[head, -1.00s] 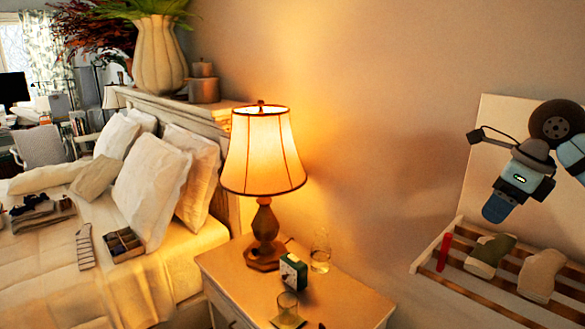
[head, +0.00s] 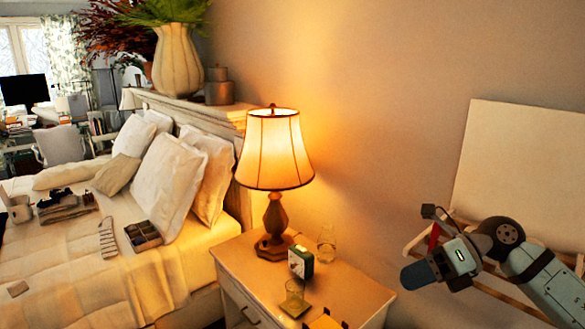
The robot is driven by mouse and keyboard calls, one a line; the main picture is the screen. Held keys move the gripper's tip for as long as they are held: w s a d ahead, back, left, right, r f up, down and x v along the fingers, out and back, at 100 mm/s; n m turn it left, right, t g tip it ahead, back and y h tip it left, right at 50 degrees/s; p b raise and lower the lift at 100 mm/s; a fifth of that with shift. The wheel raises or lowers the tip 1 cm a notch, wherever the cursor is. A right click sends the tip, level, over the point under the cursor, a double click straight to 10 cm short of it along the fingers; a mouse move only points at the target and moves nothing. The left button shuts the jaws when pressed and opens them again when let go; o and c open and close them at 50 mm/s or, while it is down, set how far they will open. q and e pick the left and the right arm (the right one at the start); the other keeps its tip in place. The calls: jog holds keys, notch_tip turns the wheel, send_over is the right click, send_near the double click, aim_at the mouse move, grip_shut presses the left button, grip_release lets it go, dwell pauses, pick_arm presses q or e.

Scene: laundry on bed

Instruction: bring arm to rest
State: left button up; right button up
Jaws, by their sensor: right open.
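My right gripper (head: 420,268) is at the right side of the head view, its arm coming in from the right edge. It is open, with nothing seen between its fingers, and points left. A red thing (head: 434,236) on the rack shows just behind the gripper. My left gripper is not in view.
The nightstand (head: 345,285) holds a lit lamp (head: 275,150), a green clock (head: 301,262), a glass (head: 295,295) and a bottle (head: 326,245). The bed at left carries folded clothes (head: 66,205), a striped sock (head: 107,238) and a divided box (head: 143,235). A pale panel (head: 520,165) stands behind my arm.

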jog(key=s+a+f+m+t+y+p, duration=0.2)
jog(key=s+a+f+m+t+y, duration=0.15)
jog(key=a+m+y, duration=0.35)
jog(key=s+d+f+m+t+h+p, duration=0.1)
jog(key=s+d+f+m+t+h, duration=0.25)
jog(key=f+m, duration=0.55)
jog(key=s+f+m+t+h+p, duration=0.1)
jog(key=s+f+m+t+h, duration=0.1)
jog(key=f+m+t+h, duration=0.65)
jog(key=s+d+f+m+h, duration=0.25)
jog(key=f+m, duration=0.25)
jog(key=m, duration=0.8)
jog(key=s+f+m+g+h, duration=0.2)
jog(key=s+f+m+g, duration=0.2)
jog(key=s+f, duration=0.4)
jog(key=shift+s+a+p, duration=0.3)
jog(key=shift+s+p, duration=0.1)
jog(key=shift+s, duration=0.75)
jog(key=shift+c, duration=0.5)
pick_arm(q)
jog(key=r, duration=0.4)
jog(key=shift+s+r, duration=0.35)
pick_arm(e)
jog(key=shift+d, duration=0.1)
